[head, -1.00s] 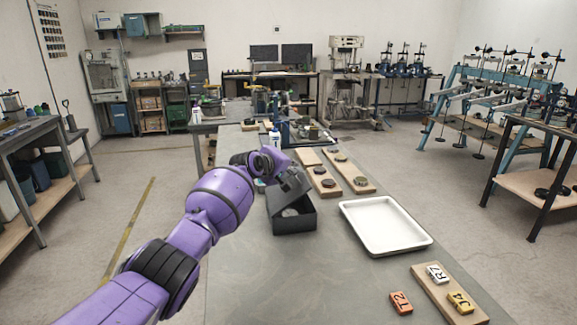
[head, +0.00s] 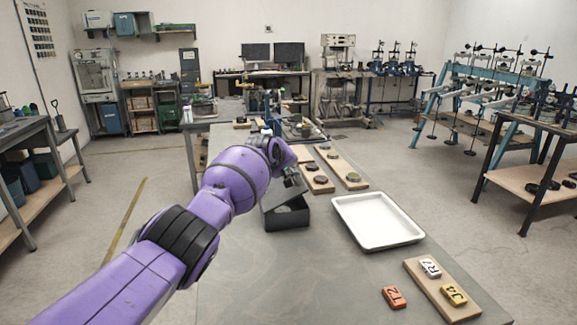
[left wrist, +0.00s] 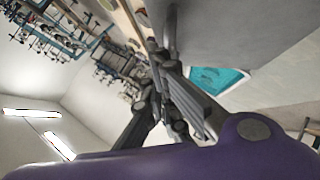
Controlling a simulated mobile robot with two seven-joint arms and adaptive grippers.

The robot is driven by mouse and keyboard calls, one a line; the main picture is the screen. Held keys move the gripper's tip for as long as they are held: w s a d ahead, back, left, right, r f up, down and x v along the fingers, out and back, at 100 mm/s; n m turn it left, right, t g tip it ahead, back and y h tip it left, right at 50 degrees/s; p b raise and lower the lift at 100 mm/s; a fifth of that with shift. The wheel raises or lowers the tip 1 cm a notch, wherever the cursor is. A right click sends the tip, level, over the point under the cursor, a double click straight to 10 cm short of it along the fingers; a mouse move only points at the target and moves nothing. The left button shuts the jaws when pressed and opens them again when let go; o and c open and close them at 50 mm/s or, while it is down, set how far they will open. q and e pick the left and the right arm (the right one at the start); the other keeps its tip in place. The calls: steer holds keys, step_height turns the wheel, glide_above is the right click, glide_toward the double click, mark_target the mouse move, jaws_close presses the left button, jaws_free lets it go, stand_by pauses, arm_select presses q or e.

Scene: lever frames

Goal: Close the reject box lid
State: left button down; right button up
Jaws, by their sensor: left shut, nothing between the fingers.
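The reject box (head: 288,218) is a small dark grey open-topped box on the grey bench, in the middle of the head view. Its dark lid (head: 274,197) stands tilted up over the box, partly hidden by my purple left arm, so the box is not shut. My left gripper (head: 291,178) is at the raised lid's upper part, shut and empty. Whether it touches the lid is hard to tell. In the left wrist view its dark fingers (left wrist: 170,35) are beside a large dark grey surface, likely the lid (left wrist: 225,30). My right gripper is not in view.
A white tray (head: 340,205) lies right of the box. Wooden boards with round discs (head: 351,177) lie behind it. A board with labelled blocks (head: 434,290) and an orange block (head: 394,297) are at the front right. The bench in front of the box is clear.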

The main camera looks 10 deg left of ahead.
mark_target(297, 178)
arm_select(q)
steer(key=shift+w+d+f+m+g+y+b, duration=0.15)
steer(key=shift+d+f+y+b, duration=0.15)
steer(key=shift+f, duration=0.1)
steer(key=shift+w+d+f+m+g+y+b, duration=0.1)
steer(key=shift+d+f+m+g+y+b, duration=0.05)
steer(key=shift+d+f+y+b, duration=0.15)
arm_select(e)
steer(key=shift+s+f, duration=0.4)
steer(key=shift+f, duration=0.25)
arm_select(q)
steer(key=shift+w+d+f+b, duration=0.25)
steer(key=shift+d+f+b, duration=0.35)
steer(key=shift+f, duration=0.2)
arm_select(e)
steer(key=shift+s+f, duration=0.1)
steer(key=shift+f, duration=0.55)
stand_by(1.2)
